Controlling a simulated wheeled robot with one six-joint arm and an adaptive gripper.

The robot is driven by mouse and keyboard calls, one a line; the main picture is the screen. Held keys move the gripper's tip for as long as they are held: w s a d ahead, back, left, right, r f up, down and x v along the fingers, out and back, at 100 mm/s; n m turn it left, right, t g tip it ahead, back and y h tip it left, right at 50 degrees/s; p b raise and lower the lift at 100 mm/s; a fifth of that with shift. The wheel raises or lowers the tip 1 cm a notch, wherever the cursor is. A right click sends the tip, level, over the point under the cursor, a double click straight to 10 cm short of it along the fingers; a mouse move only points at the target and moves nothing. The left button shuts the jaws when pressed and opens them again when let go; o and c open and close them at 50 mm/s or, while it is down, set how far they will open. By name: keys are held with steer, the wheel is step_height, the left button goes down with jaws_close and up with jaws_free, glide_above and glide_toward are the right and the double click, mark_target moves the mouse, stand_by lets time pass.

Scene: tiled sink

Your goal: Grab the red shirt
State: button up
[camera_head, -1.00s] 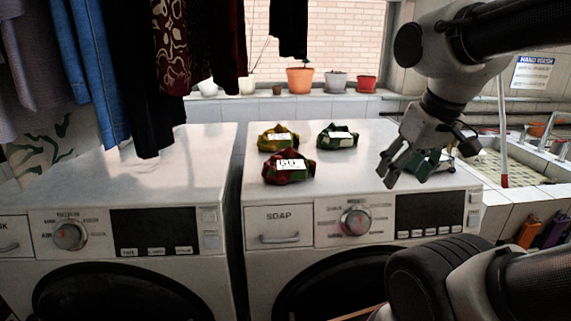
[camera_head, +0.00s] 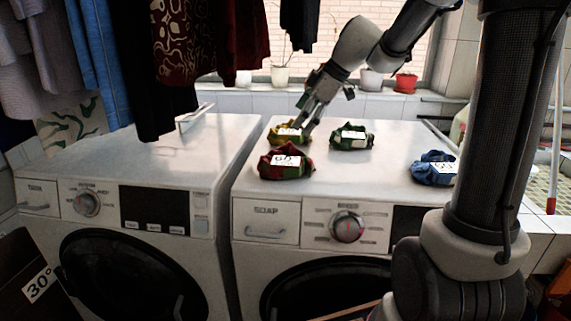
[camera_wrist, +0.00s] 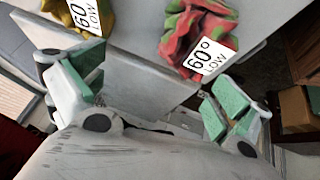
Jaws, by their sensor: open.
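The red shirt (camera_head: 284,162) is a crumpled red and green bundle with a white "60" tag, lying on top of the right washing machine near its front left. In the wrist view the red shirt (camera_wrist: 198,36) lies ahead of the fingers, toward the right one, with its "60° LOW" tag showing. My gripper (camera_head: 308,118) is open and empty above the machine top, behind the red shirt and close to a yellow shirt (camera_head: 284,131).
A green shirt (camera_head: 351,137) and a blue shirt (camera_head: 434,168) lie further right on the same machine (camera_head: 300,190). Dark clothes (camera_head: 150,60) hang at upper left. Pots, including a red one (camera_head: 405,82), stand on the back sill.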

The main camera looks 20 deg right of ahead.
mark_target(283, 153)
steer(key=s, duration=0.1)
steer(key=s+a+f+g, duration=0.1)
steer(key=s, duration=0.1)
steer(key=shift+a+f+g, duration=0.1)
steer(key=shift+f+g, duration=0.05)
steer(key=shift+g, duration=0.15)
steer(key=shift+m, duration=0.3)
steer(key=x, duration=0.7)
steer(key=shift+s+a, duration=0.1)
steer(key=shift+a, duration=0.35)
steer(key=c, duration=1.3)
